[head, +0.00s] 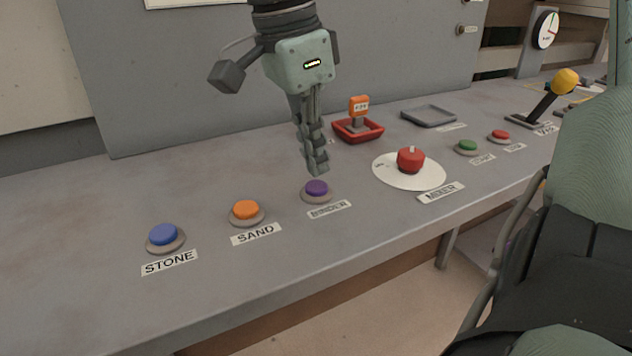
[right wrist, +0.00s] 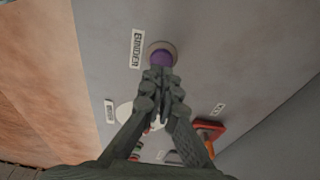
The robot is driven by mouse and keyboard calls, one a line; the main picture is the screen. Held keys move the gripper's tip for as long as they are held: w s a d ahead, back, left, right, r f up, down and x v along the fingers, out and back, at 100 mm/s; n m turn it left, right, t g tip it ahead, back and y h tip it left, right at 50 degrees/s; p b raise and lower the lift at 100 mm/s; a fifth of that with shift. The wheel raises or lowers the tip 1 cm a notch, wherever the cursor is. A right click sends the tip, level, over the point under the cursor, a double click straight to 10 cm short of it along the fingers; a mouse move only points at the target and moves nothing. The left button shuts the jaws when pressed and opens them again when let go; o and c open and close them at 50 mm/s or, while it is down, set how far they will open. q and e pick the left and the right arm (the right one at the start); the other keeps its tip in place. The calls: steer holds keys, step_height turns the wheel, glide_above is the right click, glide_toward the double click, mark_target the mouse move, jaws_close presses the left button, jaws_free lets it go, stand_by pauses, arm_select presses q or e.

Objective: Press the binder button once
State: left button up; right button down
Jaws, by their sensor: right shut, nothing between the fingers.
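The binder button (head: 317,188) is a purple cap on a grey round base, with a BINDER label in front of it on the grey bench. My right gripper (head: 318,170) is shut and empty, pointing down with its fingertips just above the purple cap in the head view. In the right wrist view the shut fingertips (right wrist: 160,76) overlap the near edge of the purple button (right wrist: 161,57). I cannot tell whether they touch it. My left gripper is not in view.
An orange sand button (head: 246,209) and a blue stone button (head: 163,234) lie to the left. A red mixer knob (head: 410,160) on a white disc, a red tray (head: 358,136), a grey tray (head: 429,116), green and red buttons and a yellow-knobbed lever (head: 565,81) stand to the right.

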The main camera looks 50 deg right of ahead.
steer(key=shift+f+b, duration=1.15)
steer(key=shift+f, duration=0.15)
stand_by(0.4)
stand_by(0.3)
steer(key=shift+r+p, duration=1.2)
steer(key=shift+r, duration=0.55)
